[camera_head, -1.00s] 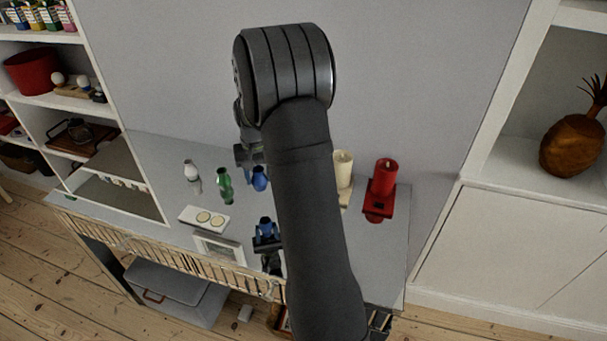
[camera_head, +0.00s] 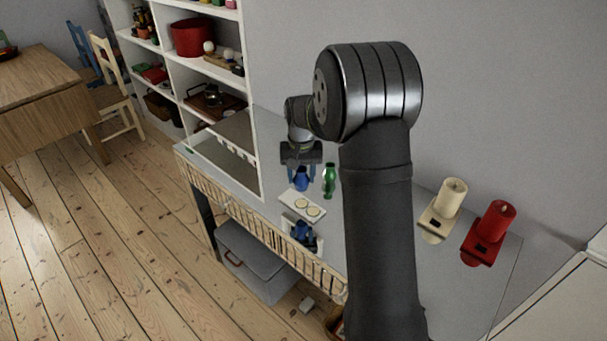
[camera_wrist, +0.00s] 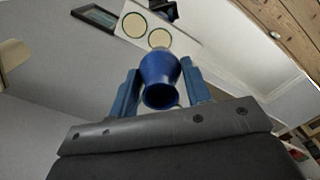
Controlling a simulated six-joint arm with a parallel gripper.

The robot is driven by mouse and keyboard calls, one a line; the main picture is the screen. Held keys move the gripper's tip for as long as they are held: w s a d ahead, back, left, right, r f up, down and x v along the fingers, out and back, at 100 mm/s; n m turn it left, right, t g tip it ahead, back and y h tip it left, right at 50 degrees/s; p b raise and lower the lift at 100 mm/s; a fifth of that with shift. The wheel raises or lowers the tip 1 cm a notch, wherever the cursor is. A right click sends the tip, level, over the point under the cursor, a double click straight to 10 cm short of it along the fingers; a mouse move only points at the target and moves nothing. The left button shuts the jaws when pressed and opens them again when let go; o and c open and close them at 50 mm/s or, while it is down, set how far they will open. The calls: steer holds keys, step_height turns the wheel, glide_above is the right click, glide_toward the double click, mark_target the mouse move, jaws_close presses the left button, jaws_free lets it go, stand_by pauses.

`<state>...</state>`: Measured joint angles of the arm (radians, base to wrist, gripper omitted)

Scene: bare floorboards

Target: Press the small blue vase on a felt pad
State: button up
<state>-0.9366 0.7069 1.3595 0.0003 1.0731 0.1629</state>
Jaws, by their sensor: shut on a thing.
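The small blue vase (camera_head: 301,180) is held between the fingers of my gripper (camera_head: 301,174), which points down. In the wrist view the vase (camera_wrist: 158,72) is between the two blue fingers, its dark open mouth toward the camera. A white tray (camera_head: 285,195) with two round pale felt pads, one left (camera_head: 301,203) and one right (camera_head: 314,211), lies just in front of the vase. In the wrist view the vase's far end lies near the nearer pad (camera_wrist: 160,38); the other pad (camera_wrist: 134,25) is fully visible. I cannot tell whether the vase touches anything.
A green vase (camera_head: 329,180) stands close to the right of my gripper. Another blue item (camera_head: 301,230) is near the table's front edge. Shelves (camera_head: 215,70) rise at the left.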

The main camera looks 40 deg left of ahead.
mark_target(301, 189)
steer(key=shift+f, duration=2.9)
steer(key=o, duration=0.5)
steer(key=c, duration=0.5)
steer(key=shift+f, duration=0.7)
steer(key=shift+r, duration=3.6)
